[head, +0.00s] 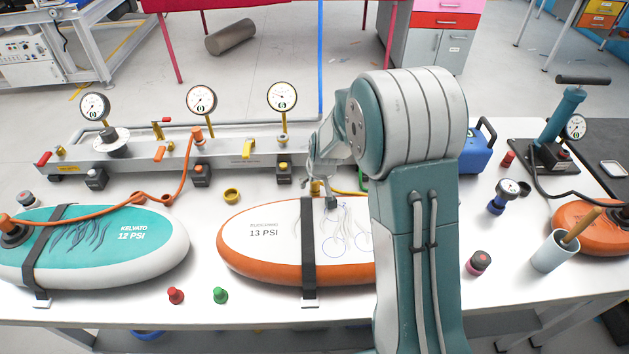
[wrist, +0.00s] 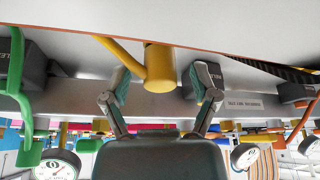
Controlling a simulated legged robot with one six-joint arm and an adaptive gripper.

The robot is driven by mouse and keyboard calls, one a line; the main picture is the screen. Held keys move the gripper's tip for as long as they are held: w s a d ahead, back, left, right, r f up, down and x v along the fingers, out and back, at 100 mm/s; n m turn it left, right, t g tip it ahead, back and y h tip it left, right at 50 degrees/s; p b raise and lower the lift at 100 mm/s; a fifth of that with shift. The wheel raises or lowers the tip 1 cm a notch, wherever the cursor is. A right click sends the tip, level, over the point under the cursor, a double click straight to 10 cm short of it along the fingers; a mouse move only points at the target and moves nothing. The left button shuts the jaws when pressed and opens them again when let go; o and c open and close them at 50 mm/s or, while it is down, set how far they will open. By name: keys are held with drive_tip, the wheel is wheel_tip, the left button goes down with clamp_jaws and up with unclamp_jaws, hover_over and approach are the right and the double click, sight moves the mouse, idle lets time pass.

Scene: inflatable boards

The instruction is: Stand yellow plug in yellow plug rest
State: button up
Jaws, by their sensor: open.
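The yellow plug (wrist: 159,68) is a plain cylinder between the fingertips of my gripper (wrist: 163,84) in the wrist view, with a yellow cord or arm beside it. My gripper is open, with one finger on each side; I cannot tell whether either touches. In the head view my gripper (head: 322,172) is behind the orange-and-white board, and a little yellow of the plug (head: 315,188) shows below it. A yellow ring (head: 231,195), which looks like the yellow plug rest, sits on the table left of my gripper. It looks empty.
The orange-rimmed white board (head: 262,253) with a dark strap lies in front of my gripper. A metal manifold (head: 130,160) with gauges and valves stands behind it. A teal board (head: 95,255) lies left.

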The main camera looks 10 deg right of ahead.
drive_tip(key=shift+r, duration=0.1)
drive_tip(key=v, duration=1.1)
drive_tip(key=shift+r, duration=0.3)
drive_tip(key=shift+s, duration=0.15)
drive_tip(key=s+r, duration=0.4)
drive_tip(key=s, duration=0.5)
drive_tip(key=s+r+m, duration=0.1)
drive_tip(key=s+r, duration=0.3)
drive_tip(key=s, duration=0.4)
drive_tip(key=s+r+t, duration=0.1)
drive_tip(key=s+r, duration=0.2)
drive_tip(key=s, duration=0.6)
drive_tip(key=shift+s+a+r+h, duration=0.3)
drive_tip(key=shift+s+a+r, duration=0.05)
drive_tip(key=shift+r, duration=0.05)
